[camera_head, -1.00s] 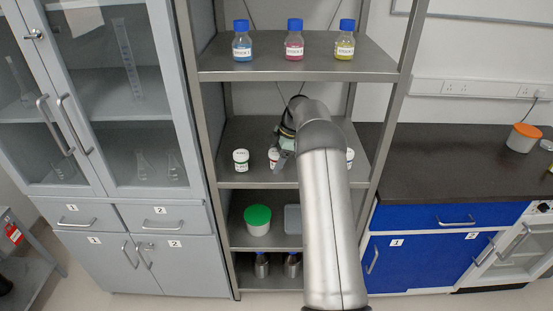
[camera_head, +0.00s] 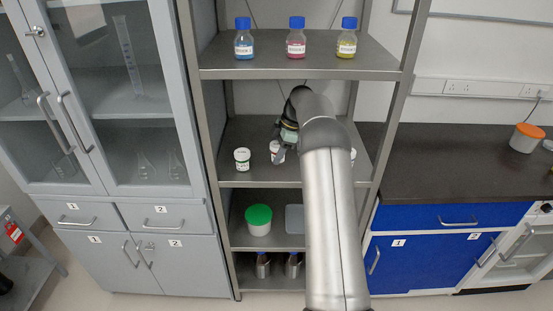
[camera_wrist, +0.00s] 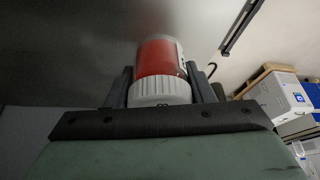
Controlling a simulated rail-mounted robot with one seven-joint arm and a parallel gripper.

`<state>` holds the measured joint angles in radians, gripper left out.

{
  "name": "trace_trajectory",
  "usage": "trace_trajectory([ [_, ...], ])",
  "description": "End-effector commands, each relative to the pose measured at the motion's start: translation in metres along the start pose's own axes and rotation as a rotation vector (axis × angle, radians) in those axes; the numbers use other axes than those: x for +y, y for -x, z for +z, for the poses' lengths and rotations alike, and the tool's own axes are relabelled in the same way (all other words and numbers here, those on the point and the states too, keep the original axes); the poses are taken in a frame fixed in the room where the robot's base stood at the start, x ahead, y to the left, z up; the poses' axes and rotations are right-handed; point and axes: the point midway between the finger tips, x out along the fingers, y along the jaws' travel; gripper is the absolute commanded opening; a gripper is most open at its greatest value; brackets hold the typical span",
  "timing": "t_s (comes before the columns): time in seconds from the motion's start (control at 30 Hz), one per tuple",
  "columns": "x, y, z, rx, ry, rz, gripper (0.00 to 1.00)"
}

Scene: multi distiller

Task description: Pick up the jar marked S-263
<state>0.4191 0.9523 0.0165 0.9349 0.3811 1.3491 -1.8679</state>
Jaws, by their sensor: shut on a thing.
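My gripper (camera_head: 280,157) is at the middle shelf of the metal rack, its fingers shut on a small white-capped jar (camera_head: 276,147). In the wrist view the held jar (camera_wrist: 160,58) shows a ribbed white cap and a red body with a white label edge, between the two fingers (camera_wrist: 160,88). Its marking cannot be read. Another small white jar (camera_head: 242,159) stands to the left on the same shelf, its label too small to read. A further jar (camera_head: 353,155) is mostly hidden behind my arm on the right.
The upper shelf (camera_head: 370,66) holds three blue-capped bottles (camera_head: 296,42). The lower shelf holds a green-lidded tub (camera_head: 258,219) and a grey container (camera_head: 294,218). Rack posts (camera_head: 385,115) bound the sides. A glass-door cabinet (camera_head: 120,100) stands left, a dark counter (camera_head: 450,170) right.

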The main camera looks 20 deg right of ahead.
Motion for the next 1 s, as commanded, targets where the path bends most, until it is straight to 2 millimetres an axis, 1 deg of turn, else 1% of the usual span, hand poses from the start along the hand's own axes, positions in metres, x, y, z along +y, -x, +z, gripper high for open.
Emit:
trace_trajectory([
  [0.07,0.000,0.010,-0.004,0.000,0.002,0.003,0.24],
  [0.1,0.000,0.011,0.007,0.000,-0.003,0.001,0.24],
  [0.17,0.000,0.016,0.019,0.000,-0.004,0.002,0.24],
  [0.27,0.000,0.024,0.043,0.000,-0.005,0.002,0.24],
  [0.37,0.001,0.037,0.072,0.001,-0.005,0.003,0.24],
  [0.5,0.000,0.056,0.117,0.000,-0.006,0.003,0.24],
  [0.57,0.001,0.063,0.126,0.002,-0.003,0.000,0.24],
  [0.63,-0.001,0.068,0.140,0.001,-0.004,0.001,0.24],
  [0.67,0.000,0.076,0.137,0.002,-0.003,-0.003,0.24],
  [0.7,0.000,0.079,0.139,0.002,-0.002,-0.003,0.24],
  [1.0,0.000,0.080,0.158,0.001,-0.001,-0.002,0.24],
])
